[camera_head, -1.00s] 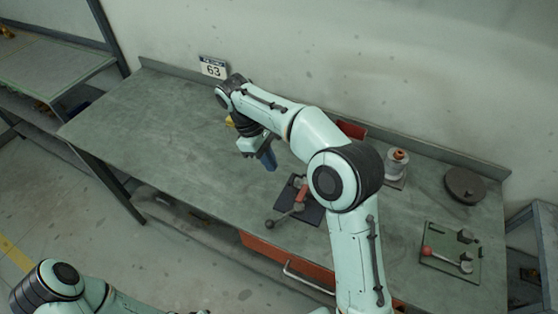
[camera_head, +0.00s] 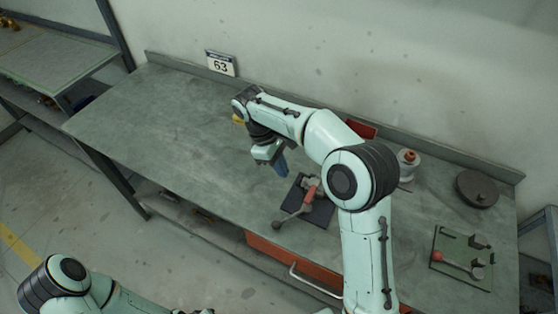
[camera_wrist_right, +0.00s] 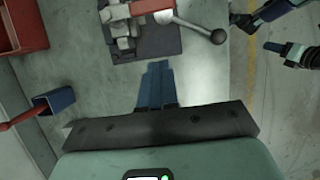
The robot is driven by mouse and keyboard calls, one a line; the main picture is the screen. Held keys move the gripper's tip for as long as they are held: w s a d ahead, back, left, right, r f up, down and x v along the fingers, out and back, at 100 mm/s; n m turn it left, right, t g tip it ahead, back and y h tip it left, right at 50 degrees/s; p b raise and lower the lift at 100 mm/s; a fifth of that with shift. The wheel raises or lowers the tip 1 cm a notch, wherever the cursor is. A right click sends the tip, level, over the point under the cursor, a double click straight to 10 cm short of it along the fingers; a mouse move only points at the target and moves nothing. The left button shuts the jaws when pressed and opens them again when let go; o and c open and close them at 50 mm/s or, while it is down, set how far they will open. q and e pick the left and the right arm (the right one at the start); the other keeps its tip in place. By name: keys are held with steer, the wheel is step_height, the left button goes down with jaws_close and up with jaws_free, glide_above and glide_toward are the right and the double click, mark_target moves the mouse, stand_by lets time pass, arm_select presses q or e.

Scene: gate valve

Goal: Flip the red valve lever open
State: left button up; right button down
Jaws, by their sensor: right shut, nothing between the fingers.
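The valve (camera_head: 306,200) stands on a dark square plate near the front edge of the bench. Its lever has a red grip (camera_head: 310,194) and an arm ending in a dark ball knob (camera_head: 277,225). My right gripper (camera_head: 282,168) points down, left of and behind the valve, with blue fingers shut and empty. In the right wrist view, the fingers (camera_wrist_right: 156,72) are together, apart from the valve plate (camera_wrist_right: 165,45). The red grip (camera_wrist_right: 152,6) is at the top edge and the ball knob (camera_wrist_right: 218,36) to its right.
A green plate with a red-knobbed lever (camera_head: 437,256) lies at right. A round dark disc (camera_head: 478,188), a small pale fixture (camera_head: 408,163) and a red bin (camera_head: 361,129) stand behind. A blue holder (camera_wrist_right: 60,100) shows in the wrist view. The bench's left half is clear.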

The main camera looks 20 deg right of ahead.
mark_target(314, 188)
arm_select(q)
steer(key=shift+s+f+b, duration=0.6)
steer(key=shift+s+f, duration=0.5)
steer(key=shift+s, duration=0.1)
arm_select(e)
steer(key=s+d+f, duration=0.3)
steer(key=s+f, duration=0.1)
steer(key=shift+s+d+f, duration=0.15)
steer(key=shift+s+d, duration=0.1)
steer(key=shift+d, duration=0.15)
arm_select(q)
steer(key=shift+f, duration=0.1)
steer(key=shift+s+a+f, duration=0.1)
steer(key=shift+s, duration=0.2)
arm_select(e)
steer(key=shift+s+n, duration=0.25)
steer(key=shift+n, duration=0.15)
